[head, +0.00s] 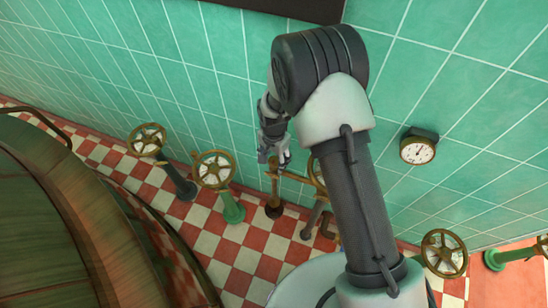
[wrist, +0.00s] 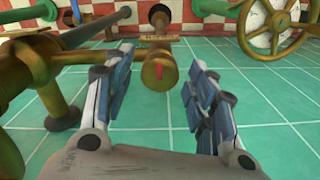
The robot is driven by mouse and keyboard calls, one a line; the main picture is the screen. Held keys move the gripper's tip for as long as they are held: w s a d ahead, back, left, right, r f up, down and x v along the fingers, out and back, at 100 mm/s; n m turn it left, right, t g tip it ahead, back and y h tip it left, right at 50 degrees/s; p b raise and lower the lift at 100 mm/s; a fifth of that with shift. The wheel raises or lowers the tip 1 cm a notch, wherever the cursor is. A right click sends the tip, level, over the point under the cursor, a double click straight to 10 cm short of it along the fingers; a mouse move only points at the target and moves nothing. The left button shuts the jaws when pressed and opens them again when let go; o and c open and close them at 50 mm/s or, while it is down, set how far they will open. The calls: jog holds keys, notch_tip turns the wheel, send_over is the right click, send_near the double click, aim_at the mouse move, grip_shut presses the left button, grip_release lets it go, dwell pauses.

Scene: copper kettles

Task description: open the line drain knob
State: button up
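A brass knob (wrist: 159,72) with a red mark on its end sits in the middle of the wrist view, on a pipe with a small plate. It appears between my fingertips, with a gap on each side; how deep it lies between them is unclear. I take it to be the line drain knob, but cannot read the plate. My gripper (wrist: 161,62) is open and empty. In the head view my gripper (head: 273,158) is by the brass pipework (head: 272,190) near the tiled wall; the knob itself is hidden or too small there.
Handwheels stand left of my gripper, one on a green post (head: 214,170) and one on a dark post (head: 147,140). A brass handwheel (wrist: 275,25) is at the right in the wrist view. A gauge (head: 418,150) hangs on the wall. A large kettle (head: 70,230) fills the lower left.

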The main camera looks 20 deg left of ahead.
jog(key=c, duration=0.9)
jog(key=n, duration=0.4)
jog(key=shift+b, duration=0.3)
jog(key=n, duration=0.4)
jog(key=shift+n, duration=0.3)
jog(key=n, duration=0.4)
jog(key=shift+b, duration=0.4)
jog(key=n, duration=0.5)
jog(key=o, duration=1)
